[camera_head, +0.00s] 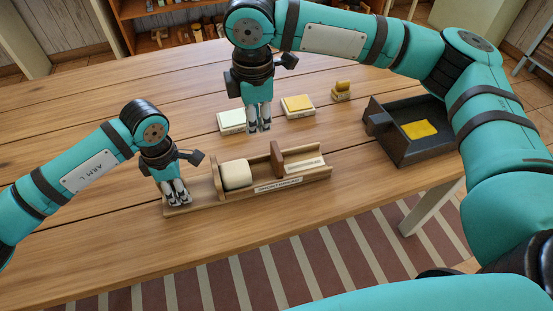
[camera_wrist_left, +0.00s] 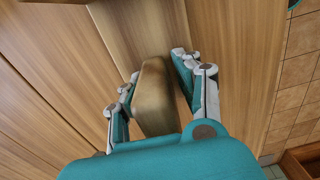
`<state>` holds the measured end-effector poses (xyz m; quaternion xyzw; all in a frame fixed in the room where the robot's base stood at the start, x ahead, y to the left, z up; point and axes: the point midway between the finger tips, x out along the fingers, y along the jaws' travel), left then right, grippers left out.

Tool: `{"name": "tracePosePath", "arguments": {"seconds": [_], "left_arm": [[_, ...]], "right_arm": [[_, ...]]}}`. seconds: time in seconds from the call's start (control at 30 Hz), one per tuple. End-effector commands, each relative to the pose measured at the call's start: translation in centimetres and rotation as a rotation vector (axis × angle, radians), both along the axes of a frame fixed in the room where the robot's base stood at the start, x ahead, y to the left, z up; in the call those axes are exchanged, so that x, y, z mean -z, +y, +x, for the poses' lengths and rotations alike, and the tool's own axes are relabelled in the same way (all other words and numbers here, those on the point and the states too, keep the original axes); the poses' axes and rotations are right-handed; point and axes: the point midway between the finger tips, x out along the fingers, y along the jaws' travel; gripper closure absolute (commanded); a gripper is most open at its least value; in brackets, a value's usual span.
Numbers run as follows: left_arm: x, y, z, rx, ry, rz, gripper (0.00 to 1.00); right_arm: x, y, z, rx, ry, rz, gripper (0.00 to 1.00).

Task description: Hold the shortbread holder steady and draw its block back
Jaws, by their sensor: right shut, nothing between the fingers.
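The shortbread holder (camera_head: 205,202) is a long wooden tray on the table, with a front label. A cream shortbread piece (camera_head: 236,174) lies in its left part. An upright brown block (camera_head: 277,158) stands across the channel to the right, apart from the shortbread. My left gripper (camera_head: 175,198) is low at the holder's left end. In the left wrist view its fingers (camera_wrist_left: 155,70) straddle a wooden post (camera_wrist_left: 154,100); whether both touch it is unclear. My right gripper (camera_head: 259,127) is shut and empty, pointing down behind the holder.
A dark tray (camera_head: 398,154) with a yellow piece (camera_head: 419,129) is at right. The table's front left is clear.

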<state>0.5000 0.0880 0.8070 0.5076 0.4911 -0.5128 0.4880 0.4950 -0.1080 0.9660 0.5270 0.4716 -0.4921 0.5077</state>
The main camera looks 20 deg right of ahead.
Motion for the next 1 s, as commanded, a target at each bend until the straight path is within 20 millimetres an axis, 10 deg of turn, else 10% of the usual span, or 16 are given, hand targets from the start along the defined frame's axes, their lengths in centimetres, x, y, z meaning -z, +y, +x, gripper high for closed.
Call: {"name": "tracePosePath", "arguments": {"seconds": [0.47,1.0], "left_arm": [[-0.7,0.2,0.2,-0.003,-0.006,0.004,0.48],[-10.7,0.0,0.3,-0.002,-0.008,0.001,0.48]], "right_arm": [[0.0,0.0,0.0,0.000,0.000,0.000,1.00],[0.0,0.0,0.0,0.000,0.000,0.000,1.00]]}}
